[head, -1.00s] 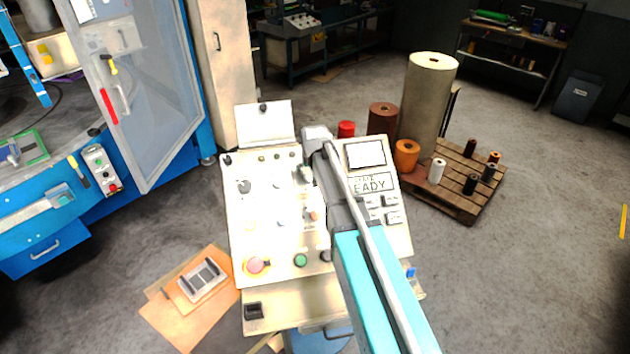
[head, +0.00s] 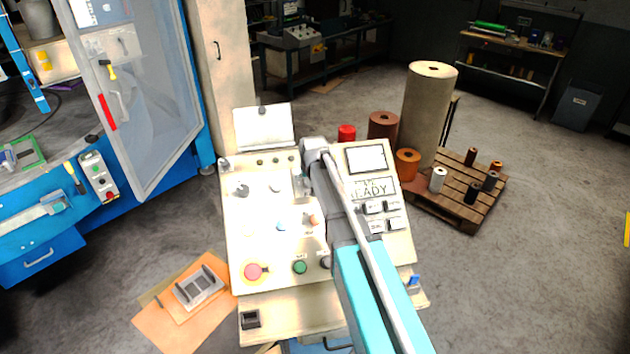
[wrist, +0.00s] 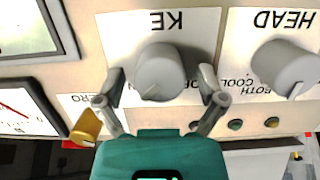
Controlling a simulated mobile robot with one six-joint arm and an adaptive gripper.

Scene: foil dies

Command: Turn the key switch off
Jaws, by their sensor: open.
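A round grey knob (wrist: 165,73) fills the middle of the wrist view, on a white plate whose upside-down lettering shows "KE"; the rest of the label is hidden. My gripper (wrist: 161,85) is open, with one finger on each side of this knob. I cannot tell whether the fingers touch it. In the head view my gripper (head: 302,186) is over the upper middle of the cream control panel (head: 245,225), and my arm and gripper hide the knob there.
A second grey knob (wrist: 283,68) marked "HEAD" stands close beside in the wrist view, and a brass-coloured knob (wrist: 86,127) lies lower left. The panel also bears a red stop button (head: 253,272), a green button (head: 300,267) and a display (head: 366,159).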

